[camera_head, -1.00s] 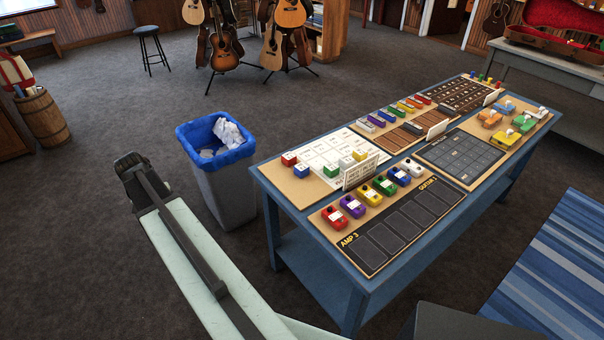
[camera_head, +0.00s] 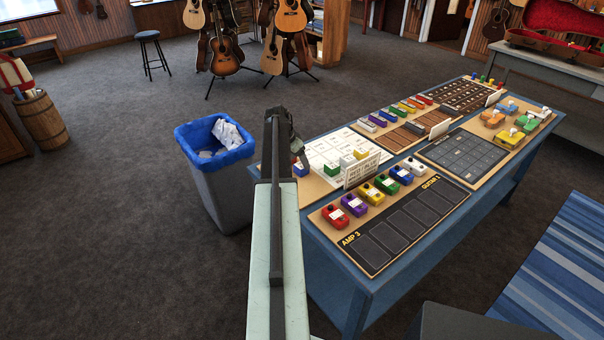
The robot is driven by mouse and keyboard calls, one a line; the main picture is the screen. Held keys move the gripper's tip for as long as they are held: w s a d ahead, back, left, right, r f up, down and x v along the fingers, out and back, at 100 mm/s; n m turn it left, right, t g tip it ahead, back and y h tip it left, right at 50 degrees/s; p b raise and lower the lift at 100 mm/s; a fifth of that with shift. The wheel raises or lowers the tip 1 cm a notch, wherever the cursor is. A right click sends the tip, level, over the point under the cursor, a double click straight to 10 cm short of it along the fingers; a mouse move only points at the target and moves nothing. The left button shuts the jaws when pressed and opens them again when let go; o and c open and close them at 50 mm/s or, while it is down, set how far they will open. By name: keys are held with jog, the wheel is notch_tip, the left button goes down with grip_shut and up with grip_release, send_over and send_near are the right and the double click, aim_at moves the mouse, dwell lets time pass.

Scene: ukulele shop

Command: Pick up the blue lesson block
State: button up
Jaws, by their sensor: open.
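A small blue block (camera_head: 302,170) with a pale top is on the left board of the blue table. It shows just below and right of the dark end of my arm, and part of it may be covered. My gripper (camera_head: 300,158) is at that dark end, over the left edge of the table in the picture. Its fingers are small and dark; it appears open and empty. I cannot tell how high it is above the block. The red block beside the blue one is hidden behind my arm.
A row of coloured pedals (camera_head: 371,193) is on the front board. A grey bin with a blue liner (camera_head: 214,165) stands left of the table.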

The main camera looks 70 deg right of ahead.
aim_at(301, 165)
jog(key=b+x, duration=0.5)
jog(key=shift+w+f, duration=0.15)
jog(key=shift+f, duration=0.1)
jog(key=shift+r, duration=0.2)
jog(key=c, duration=1.4)
jog(key=shift+r+p, duration=0.5)
jog(key=shift+p, duration=0.15)
jog(key=shift+c, duration=0.2)
notch_tip(301, 165, up, 3)
jog(key=p, duration=0.3)
jog(key=shift+r, duration=0.1)
jog(key=s+a, duration=0.2)
jog(key=a, duration=0.2)
jog(key=s+a, duration=0.3)
jog(key=a, duration=0.2)
jog(key=s+a+r+p, duration=0.1)
jog(key=s+a, duration=0.2)
jog(key=a, duration=0.2)
